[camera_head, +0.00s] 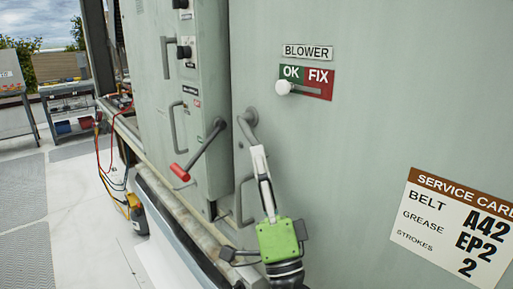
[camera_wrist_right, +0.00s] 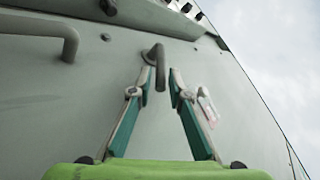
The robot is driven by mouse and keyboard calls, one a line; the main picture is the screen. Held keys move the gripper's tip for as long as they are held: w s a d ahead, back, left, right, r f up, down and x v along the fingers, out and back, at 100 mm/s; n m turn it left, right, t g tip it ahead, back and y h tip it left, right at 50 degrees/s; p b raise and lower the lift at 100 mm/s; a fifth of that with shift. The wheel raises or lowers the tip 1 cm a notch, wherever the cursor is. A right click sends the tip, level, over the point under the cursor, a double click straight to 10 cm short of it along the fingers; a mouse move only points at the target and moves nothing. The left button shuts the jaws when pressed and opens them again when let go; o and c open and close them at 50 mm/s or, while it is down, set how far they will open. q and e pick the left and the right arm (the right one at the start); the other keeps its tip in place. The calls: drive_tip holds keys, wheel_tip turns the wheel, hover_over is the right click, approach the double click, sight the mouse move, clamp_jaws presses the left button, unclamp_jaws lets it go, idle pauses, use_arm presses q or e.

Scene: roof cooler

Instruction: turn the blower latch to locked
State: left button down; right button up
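The blower latch (camera_head: 247,122) is a short grey bent handle on the blower door, below and left of the BLOWER label (camera_head: 307,51). My right gripper (camera_head: 258,152) reaches up to it from below, green body lowest. In the right wrist view the latch (camera_wrist_right: 159,66) has its free end between my two fingertips (camera_wrist_right: 161,82). The fingers stand apart, one on each side, with small gaps showing; I cannot make out contact. In the head view the fingers hide the latch's lower end. My left gripper is not in view.
A red-tipped lever (camera_head: 198,152) sits on the narrow panel at left. A grey pull handle (camera_head: 241,201) is just left of my right gripper; it also shows in the wrist view (camera_wrist_right: 60,32). An OK/FIX plate (camera_head: 306,81) has its white knob on OK. A service card (camera_head: 455,228) is at right.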

drive_tip(key=v, duration=0.8)
drive_tip(key=shift+s, duration=0.15)
drive_tip(key=shift+d, duration=0.1)
